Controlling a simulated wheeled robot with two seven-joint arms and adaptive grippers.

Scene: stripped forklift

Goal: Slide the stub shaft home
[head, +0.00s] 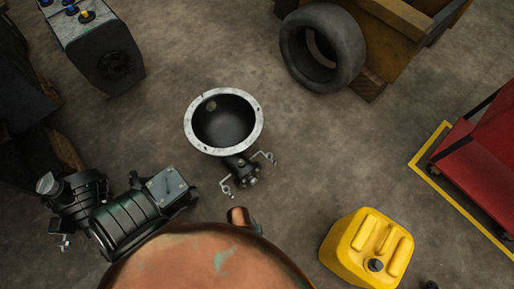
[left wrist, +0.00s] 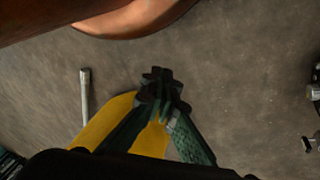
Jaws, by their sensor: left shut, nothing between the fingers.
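My left gripper (left wrist: 160,88) shows in the left wrist view, its dark green fingers shut with nothing between them. A slim grey metal rod (left wrist: 85,96) is left of it, apart from the fingers; I cannot tell whether this is the stub shaft. In the head view an open bowl-shaped housing (head: 254,117) with a pale flanged rim stands on the floor, its dark inside facing up. A small neck with bent metal brackets (head: 240,170) sticks out at its lower side. Neither gripper shows in the head view. I cannot identify a stub shaft with certainty.
A yellow canister (head: 365,245) stands at lower right. Dark ribbed machinery (head: 135,218) is at lower left. A tyre (head: 322,48) lies at the top, a grey control box (head: 97,45) at upper left, a red cart (head: 485,150) at right. Floor right of the housing is clear.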

